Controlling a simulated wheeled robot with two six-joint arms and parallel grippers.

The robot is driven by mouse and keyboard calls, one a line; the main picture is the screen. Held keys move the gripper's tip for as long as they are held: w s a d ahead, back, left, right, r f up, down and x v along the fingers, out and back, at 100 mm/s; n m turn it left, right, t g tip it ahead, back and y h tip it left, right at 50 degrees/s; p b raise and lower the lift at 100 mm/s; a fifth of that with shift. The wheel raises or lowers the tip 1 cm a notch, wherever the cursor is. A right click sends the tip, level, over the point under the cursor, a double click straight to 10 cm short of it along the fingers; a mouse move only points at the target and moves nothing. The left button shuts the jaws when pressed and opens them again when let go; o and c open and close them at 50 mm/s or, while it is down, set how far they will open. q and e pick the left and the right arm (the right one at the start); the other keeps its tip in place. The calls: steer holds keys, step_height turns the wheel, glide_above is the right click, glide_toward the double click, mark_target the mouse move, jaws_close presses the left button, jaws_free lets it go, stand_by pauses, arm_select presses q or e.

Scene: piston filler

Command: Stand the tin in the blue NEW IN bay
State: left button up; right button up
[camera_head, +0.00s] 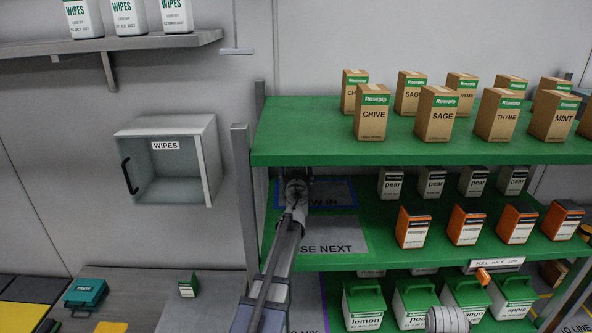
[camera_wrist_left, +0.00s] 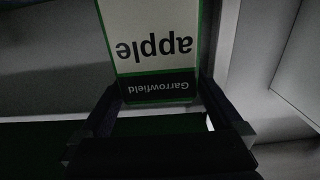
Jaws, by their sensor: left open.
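My left gripper (camera_head: 297,178) reaches in under the top green shelf, at the left end of the middle shelf, by the blue-edged NEW IN bay (camera_head: 340,193). In the left wrist view, a white tin with green edges, marked apple and Garrowfield (camera_wrist_left: 150,42), is between or just beyond the open fingers of my left gripper (camera_wrist_left: 155,98). Its label appears upside down there. I cannot tell whether the fingers touch it or whether its base rests on the bay. In the head view the tin is hidden behind my gripper and arm. My right gripper does not show.
A grey USE NEXT bay (camera_head: 345,236) lies in front, empty where visible.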

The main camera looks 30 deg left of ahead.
arm_select(q)
steer(key=v, duration=1.2)
steer(key=shift+s, duration=0.1)
